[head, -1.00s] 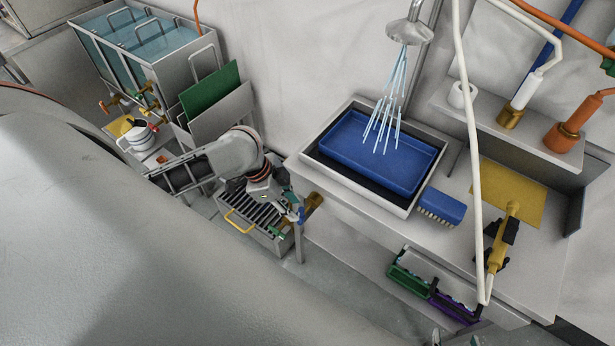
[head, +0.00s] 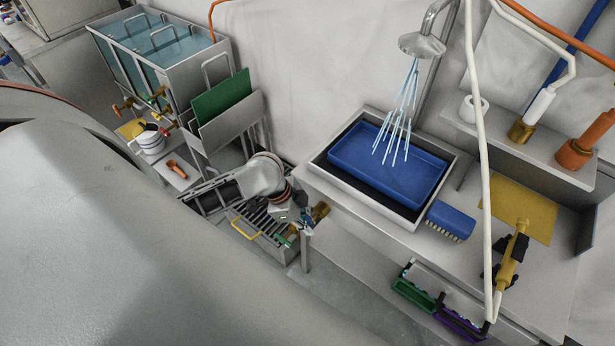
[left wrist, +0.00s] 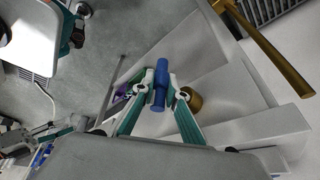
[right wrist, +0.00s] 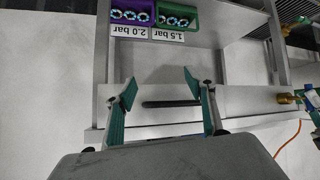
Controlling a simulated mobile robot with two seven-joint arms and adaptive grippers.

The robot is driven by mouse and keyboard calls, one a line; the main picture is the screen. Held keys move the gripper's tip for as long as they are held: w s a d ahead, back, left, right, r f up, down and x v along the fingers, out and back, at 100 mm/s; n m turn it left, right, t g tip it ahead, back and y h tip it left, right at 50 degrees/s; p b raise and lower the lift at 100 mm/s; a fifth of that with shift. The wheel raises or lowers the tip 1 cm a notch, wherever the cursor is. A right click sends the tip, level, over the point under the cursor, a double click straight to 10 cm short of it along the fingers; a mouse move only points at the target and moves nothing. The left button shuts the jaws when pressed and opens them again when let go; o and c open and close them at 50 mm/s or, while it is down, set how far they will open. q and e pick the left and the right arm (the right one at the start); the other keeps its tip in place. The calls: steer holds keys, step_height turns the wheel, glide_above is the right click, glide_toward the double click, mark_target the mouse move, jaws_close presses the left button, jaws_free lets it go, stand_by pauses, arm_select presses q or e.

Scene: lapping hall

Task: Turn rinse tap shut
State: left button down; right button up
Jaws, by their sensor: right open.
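The rinse tap has a brass body (head: 320,211) at the left end of the wash bench and a blue handle (left wrist: 161,76). Its brass part (left wrist: 193,98) shows beside the handle in the left wrist view. My left gripper (head: 303,222) is at the tap; in the left wrist view its fingers (left wrist: 160,80) close in on the blue handle from both sides. Water (head: 398,115) runs from the shower head (head: 421,45) into the blue tray. My right gripper (right wrist: 160,80) is open and empty, facing the bench front. The tap's brass body (right wrist: 288,98) shows at its right edge.
The blue tray (head: 385,168) sits in the sink. A blue brush (head: 450,220) lies beside it. Green (head: 413,288) and purple (head: 459,323) crates are below the bench. A grated drawer unit with a yellow handle (head: 244,228) is by my left arm.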

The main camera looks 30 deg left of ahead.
arm_select(q)
steer(key=shift+y, duration=0.3)
steer(key=y, duration=0.3)
steer(key=shift+d+m+y, duration=0.25)
steer(key=shift+m+y, duration=0.05)
steer(key=y, duration=0.3)
steer(key=shift+d, duration=0.15)
steer(key=y, duration=0.3)
steer(key=m+t+y, duration=0.1)
steer(key=shift+s+f+y, duration=0.1)
steer(key=shift+f+y, duration=0.15)
steer(key=shift+y, duration=0.15)
steer(key=shift+m+t+y, duration=0.3)
steer(key=shift+y, duration=1.2)
steer(key=c, duration=2)
jaws_free()
